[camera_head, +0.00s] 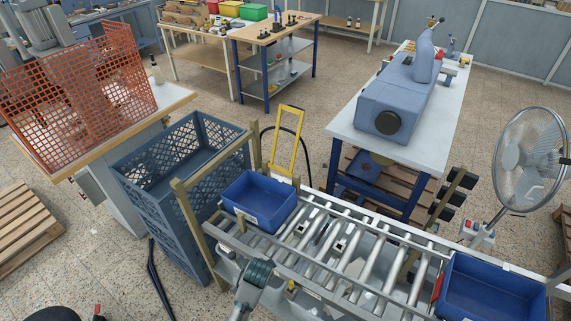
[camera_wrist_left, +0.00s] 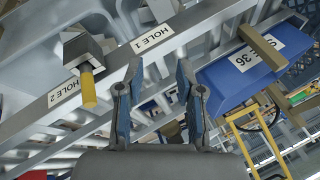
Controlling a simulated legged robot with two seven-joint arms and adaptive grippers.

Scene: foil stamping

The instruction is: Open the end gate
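At the left end of the roller conveyor, a tan frame of two posts and a top bar (camera_head: 212,160) stands upright behind a blue bin (camera_head: 258,202); I take it for the end gate, though I cannot be sure. A tan piece of it (camera_wrist_left: 275,105) shows beside the labelled blue bin (camera_wrist_left: 245,70) in the wrist view. A yellow pin (camera_wrist_left: 88,90) sticks out of a grey block on the conveyor's side rail, between the labels HOLE 1 and HOLE 2. My left gripper (camera_wrist_left: 158,80) is open and empty by the rail (camera_head: 258,272). My right gripper is not in view.
A second blue bin (camera_head: 490,292) sits at the conveyor's right end. A tall blue-grey crate (camera_head: 180,190) stands close at the left end. A yellow frame (camera_head: 288,140) is behind the conveyor. A bench with a blue-grey machine (camera_head: 395,100) and a fan (camera_head: 530,158) stand beyond.

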